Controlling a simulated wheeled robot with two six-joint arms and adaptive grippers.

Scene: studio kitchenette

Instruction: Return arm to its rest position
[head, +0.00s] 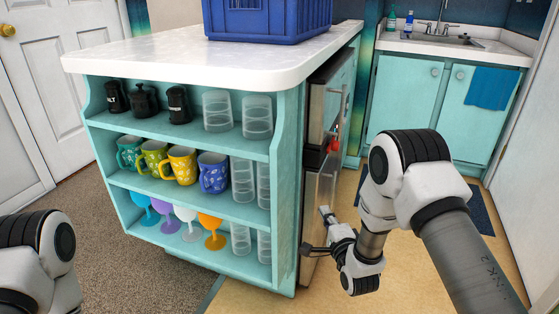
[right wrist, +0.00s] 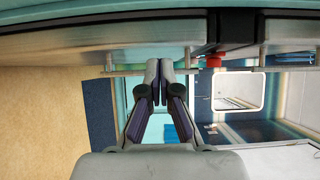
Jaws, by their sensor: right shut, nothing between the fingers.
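My right arm (head: 440,190) reaches in from the right in the head view and bends down in front of the island's end. My right gripper (head: 322,231) is beside the lower steel appliance front (head: 315,200). In the right wrist view the two fingers (right wrist: 159,68) meet at their tips, with nothing between them.
The teal island (head: 285,180) holds mugs, goblets, canisters and clear cups. A blue crate (head: 265,22) stands on its white top. A red object (head: 333,144) is at the appliance front.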

